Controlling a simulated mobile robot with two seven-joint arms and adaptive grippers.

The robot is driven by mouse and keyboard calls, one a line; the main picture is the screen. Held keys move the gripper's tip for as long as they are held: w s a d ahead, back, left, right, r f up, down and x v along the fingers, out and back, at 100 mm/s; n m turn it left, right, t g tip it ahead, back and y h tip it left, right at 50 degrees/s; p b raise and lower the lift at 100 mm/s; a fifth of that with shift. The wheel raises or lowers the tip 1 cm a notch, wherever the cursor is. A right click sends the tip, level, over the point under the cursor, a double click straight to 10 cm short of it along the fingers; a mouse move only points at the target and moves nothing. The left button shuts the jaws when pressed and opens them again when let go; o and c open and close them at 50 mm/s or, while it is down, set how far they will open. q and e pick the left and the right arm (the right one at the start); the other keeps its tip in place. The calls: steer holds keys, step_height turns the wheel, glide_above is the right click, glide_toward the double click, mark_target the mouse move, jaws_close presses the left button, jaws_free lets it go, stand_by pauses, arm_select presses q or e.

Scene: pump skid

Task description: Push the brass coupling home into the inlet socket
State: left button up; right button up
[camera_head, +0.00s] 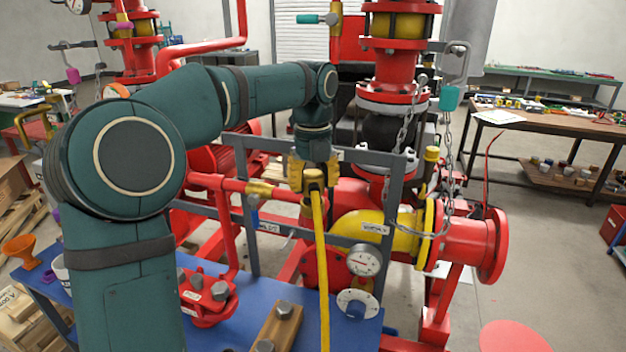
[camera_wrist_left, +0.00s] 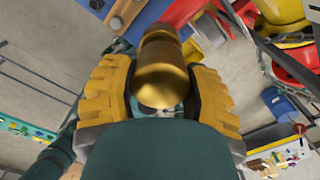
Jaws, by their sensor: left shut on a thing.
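My left gripper (camera_head: 313,178) reaches in from the left and points down, its yellow fingers shut on the brass coupling (camera_head: 314,183). In the left wrist view, the coupling (camera_wrist_left: 160,72) is a rounded brass cylinder between the two yellow finger pads (camera_wrist_left: 162,68). A yellow hose (camera_head: 321,260) hangs down in front of the skid from the coupling. A brass fitting (camera_head: 259,188) on the end of a red pipe lies just left of the gripper. I cannot clearly make out the inlet socket, nor whether the coupling touches it. My right gripper is not in view.
A grey frame (camera_head: 245,205) stands around the red pump parts. A yellow elbow (camera_head: 372,228), a gauge (camera_head: 364,260) and a hanging chain (camera_head: 402,130) are close on the right. A blue bench (camera_head: 262,291) holds parts in front. Open floor lies at right.

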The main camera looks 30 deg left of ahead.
arm_select(q)
steer(key=shift+f+b, duration=0.5)
steer(key=shift+f, duration=0.6)
stand_by(0.3)
steer(key=o, duration=1.4)
step_height(320, 180, up, 12)
